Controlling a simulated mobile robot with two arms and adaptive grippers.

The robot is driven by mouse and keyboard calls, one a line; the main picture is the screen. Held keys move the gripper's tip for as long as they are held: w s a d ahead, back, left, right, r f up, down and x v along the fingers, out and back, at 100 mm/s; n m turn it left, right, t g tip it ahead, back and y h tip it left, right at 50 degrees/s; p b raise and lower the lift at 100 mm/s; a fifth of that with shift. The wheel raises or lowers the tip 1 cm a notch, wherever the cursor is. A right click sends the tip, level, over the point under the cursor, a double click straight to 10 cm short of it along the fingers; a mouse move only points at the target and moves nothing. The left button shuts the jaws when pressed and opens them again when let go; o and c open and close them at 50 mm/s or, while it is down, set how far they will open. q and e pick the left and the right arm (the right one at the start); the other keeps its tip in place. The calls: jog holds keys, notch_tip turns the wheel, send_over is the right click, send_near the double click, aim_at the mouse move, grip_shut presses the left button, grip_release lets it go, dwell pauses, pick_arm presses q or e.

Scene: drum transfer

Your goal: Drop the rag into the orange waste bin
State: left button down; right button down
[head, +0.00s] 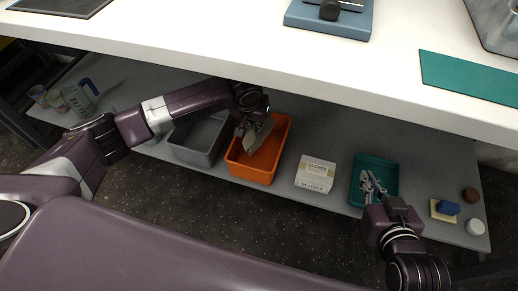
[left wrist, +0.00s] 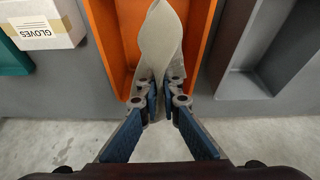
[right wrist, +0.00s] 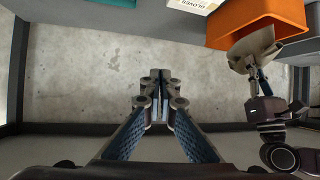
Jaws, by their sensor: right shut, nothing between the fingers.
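The orange waste bin (head: 270,167) stands on the lower shelf below the white worktop. The rag hangs over the bin's opening in the head view. In the left wrist view the rag (left wrist: 160,40) is pinched between the fingertips (left wrist: 163,85), with the orange bin (left wrist: 108,50) behind it. The right wrist view also shows the rag (right wrist: 254,48) by the bin (right wrist: 262,18). My right gripper (head: 372,184) is shut and empty near the teal bin.
A grey bin (head: 199,140) stands left of the orange bin. A gloves box (head: 316,174) and a teal bin (head: 361,198) stand to its right. Cups, a sponge (head: 443,211) and small round items lie at the shelf ends. The worktop edge (head: 200,62) overhangs the shelf.

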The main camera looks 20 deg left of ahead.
pick_arm(q)
jog(key=shift+f+b, duration=0.9)
jog(key=shift+b, duration=0.4)
pick_arm(e)
jog(key=w+a+r+t+y, duration=0.1)
jog(key=r+t, duration=0.2)
jog(key=r, duration=0.4)
jog(key=w+a+r+t+y, duration=0.1)
jog(key=w+r+t, duration=0.1)
jog(key=r+t, duration=0.2)
jog(key=shift+w+a+r, duration=0.3)
jog(key=shift+a+r, duration=0.05)
jog(key=shift+r, duration=1.15)
pick_arm(q)
jog(key=c, duration=2.1)
grip_release()
jog(key=shift+o, duration=0.3)
jog(key=o, duration=0.6)
jog(key=shift+o, duration=0.3)
